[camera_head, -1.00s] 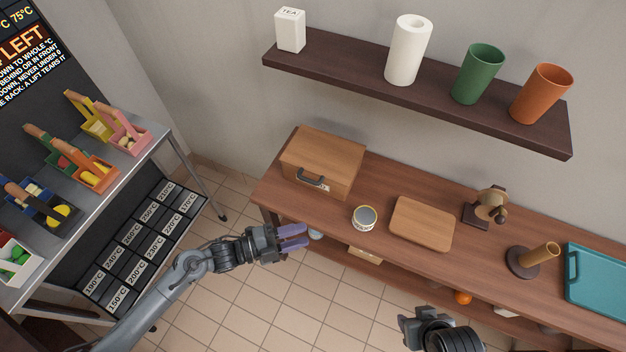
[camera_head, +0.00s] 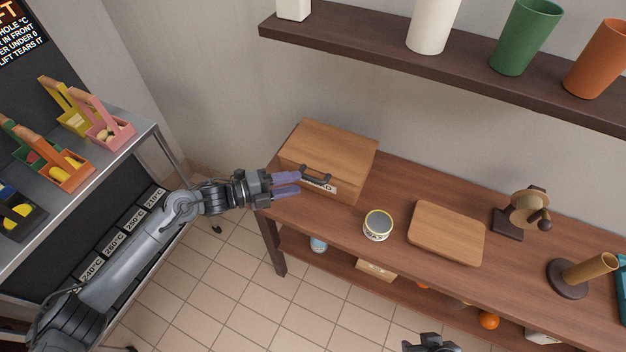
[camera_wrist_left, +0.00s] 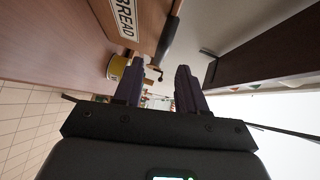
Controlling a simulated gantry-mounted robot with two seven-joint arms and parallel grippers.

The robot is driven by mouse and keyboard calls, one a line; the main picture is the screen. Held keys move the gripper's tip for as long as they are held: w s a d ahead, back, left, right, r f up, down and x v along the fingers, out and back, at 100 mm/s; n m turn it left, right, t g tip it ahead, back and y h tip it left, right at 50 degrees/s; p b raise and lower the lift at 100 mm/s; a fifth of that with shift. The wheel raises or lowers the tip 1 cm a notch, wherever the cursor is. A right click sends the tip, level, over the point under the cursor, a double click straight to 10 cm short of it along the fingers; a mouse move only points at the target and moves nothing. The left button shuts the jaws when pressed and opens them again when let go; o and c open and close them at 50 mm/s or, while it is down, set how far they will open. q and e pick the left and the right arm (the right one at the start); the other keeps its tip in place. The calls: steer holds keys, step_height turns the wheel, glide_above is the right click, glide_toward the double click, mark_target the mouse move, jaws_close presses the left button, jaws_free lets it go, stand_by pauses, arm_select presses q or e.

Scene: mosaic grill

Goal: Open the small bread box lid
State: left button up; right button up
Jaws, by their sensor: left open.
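The small wooden bread box (camera_head: 335,152) stands at the left end of the brown counter, its lid shut. Its dark handle (camera_head: 315,176) is on the front, above a white label. In the left wrist view the label (camera_wrist_left: 124,18) reads "BREAD" and the handle (camera_wrist_left: 166,42) shows ahead of the fingers. My left gripper (camera_head: 299,184) is open and empty, just left of the handle at the box's front. A small gap seems to lie between fingertips and handle. My right gripper (camera_head: 430,344) shows only in part at the bottom edge; its fingers are out of view.
A dark wall shelf (camera_head: 380,50) with cups hangs above. A metal rack (camera_head: 150,150) with colored carriers stands left.

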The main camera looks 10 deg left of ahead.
mark_target(313, 179)
arm_select(q)
steer(key=x, duration=0.6)
steer(key=shift+w+d+b, duration=0.15)
steer(key=shift+d+b, duration=0.05)
steer(key=shift+b, duration=0.15)
jaws_close()
